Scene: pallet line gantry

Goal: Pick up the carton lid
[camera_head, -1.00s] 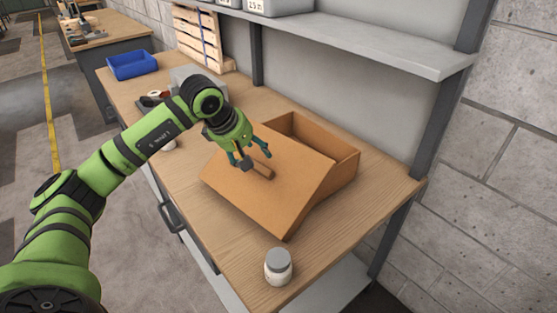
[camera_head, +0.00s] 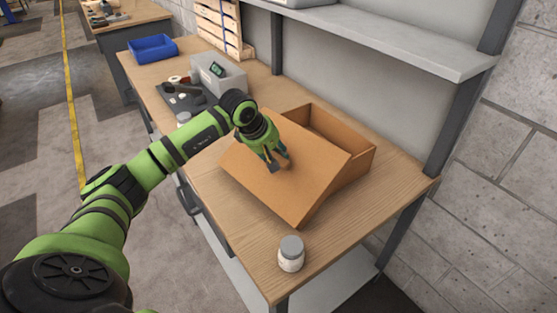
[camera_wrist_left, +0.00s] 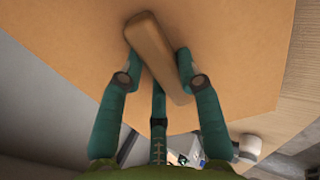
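The carton lid (camera_head: 265,185) is a flat brown panel with a bar-shaped handle on top. It lies tilted over the front of an open brown carton (camera_head: 362,163) on the bench. My left gripper (camera_head: 276,163) is down at the handle. In the left wrist view my left gripper (camera_wrist_left: 160,62) has teal fingers on both sides of the handle (camera_wrist_left: 155,50), close to its sides. A third finger is near the handle's lower end. I cannot tell whether the fingers press on it. My right gripper is not in view.
A white jar with a grey cap (camera_head: 291,254) stands near the bench's front corner. A shelf (camera_head: 400,45) overhangs the bench's rear side.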

